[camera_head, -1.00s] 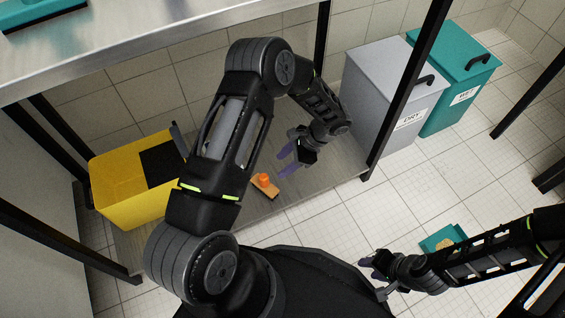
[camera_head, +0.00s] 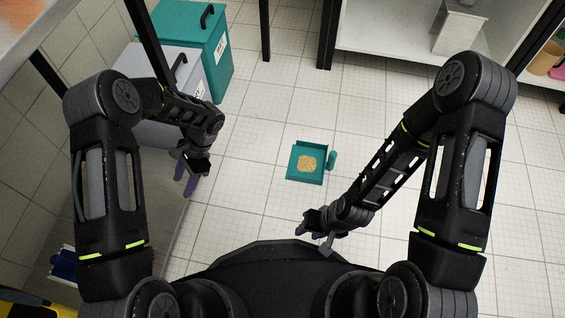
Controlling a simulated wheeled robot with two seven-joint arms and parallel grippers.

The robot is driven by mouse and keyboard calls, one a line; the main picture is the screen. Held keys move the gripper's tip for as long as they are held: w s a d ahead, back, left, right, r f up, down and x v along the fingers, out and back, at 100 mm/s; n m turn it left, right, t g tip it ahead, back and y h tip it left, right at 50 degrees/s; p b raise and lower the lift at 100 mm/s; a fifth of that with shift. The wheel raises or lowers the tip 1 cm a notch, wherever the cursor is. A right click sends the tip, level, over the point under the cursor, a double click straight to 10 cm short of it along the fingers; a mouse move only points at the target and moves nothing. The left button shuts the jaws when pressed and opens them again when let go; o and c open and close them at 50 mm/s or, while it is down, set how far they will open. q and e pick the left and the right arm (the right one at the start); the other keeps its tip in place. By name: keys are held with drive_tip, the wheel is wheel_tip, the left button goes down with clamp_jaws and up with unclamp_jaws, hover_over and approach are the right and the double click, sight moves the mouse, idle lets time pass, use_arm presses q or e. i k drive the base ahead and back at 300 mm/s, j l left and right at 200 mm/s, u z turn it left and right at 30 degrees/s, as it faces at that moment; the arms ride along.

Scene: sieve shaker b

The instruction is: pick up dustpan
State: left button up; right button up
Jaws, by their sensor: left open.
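The teal dustpan (camera_head: 291,166) lies on the white tiled floor near the middle of the view. A tan heap of material (camera_head: 309,164) sits in it, and its short teal handle (camera_head: 331,160) is on the right side. My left gripper (camera_head: 186,182) is open, left of the dustpan and apart from it, with purple fingers pointing down. My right gripper (camera_head: 302,229) is below the dustpan in the picture and apart from it. Its fingers are small and partly hidden, so I cannot tell its opening.
A grey bin (camera_head: 170,70) and a teal bin (camera_head: 207,48) stand at the upper left. A shelf unit (camera_head: 390,38) with dark posts stands at the upper right. A yellow container (camera_head: 20,308) shows at the lower left corner. The floor around the dustpan is clear.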

sight(308, 164)
drive_tip(key=z, duration=0.45)
drive_tip(key=i+l, duration=0.1)
drive_tip(key=l, duration=0.3)
drive_tip(key=i+l, duration=0.15)
drive_tip(key=l, duration=0.25)
drive_tip(key=i+l, duration=0.1)
drive_tip(key=l, duration=0.3)
drive_tip(key=i+l, duration=0.1)
drive_tip(key=l, duration=0.35)
drive_tip(key=i+l, duration=0.15)
drive_tip(key=l, duration=0.25)
drive_tip(key=z, duration=0.05)
